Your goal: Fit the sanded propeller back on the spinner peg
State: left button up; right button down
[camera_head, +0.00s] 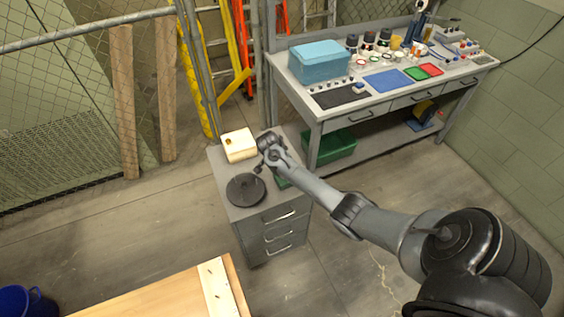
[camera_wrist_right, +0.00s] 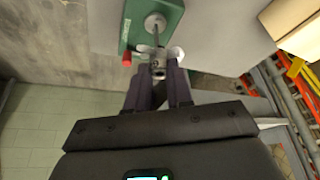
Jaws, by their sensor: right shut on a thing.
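My right gripper (camera_wrist_right: 159,68) is shut on a small pale grey propeller (camera_wrist_right: 174,53); its hub shows between the fingertips in the right wrist view. Just beyond it, a thin spinner peg (camera_wrist_right: 157,36) stands on a round grey mount on a green base (camera_wrist_right: 172,17) with a red knob. The propeller appears close to the peg's end; I cannot tell if they touch. In the head view, my right gripper (camera_head: 262,160) is above the drawer cabinet, and the green base (camera_head: 282,181) is mostly hidden behind my arm. My left gripper is in neither view.
The grey drawer cabinet (camera_head: 236,211) carries a black round disc (camera_head: 245,189) at the front and a cream box (camera_head: 239,145) at the back. A cluttered workbench (camera_head: 318,111) stands behind at right. A wooden table (camera_head: 150,298) is at the front left.

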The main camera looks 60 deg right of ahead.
jog(key=shift+f, duration=0.2)
jog(key=shift+f, duration=0.35)
jog(key=shift+f, duration=0.1)
dwell(0.5)
jog(key=shift+f+b, duration=0.2)
jog(key=shift+b, duration=0.15)
jog(key=shift+f, duration=0.35)
jog(key=shift+f, duration=0.15)
jog(key=shift+f+b, duration=0.35)
jog(key=shift+f, duration=0.05)
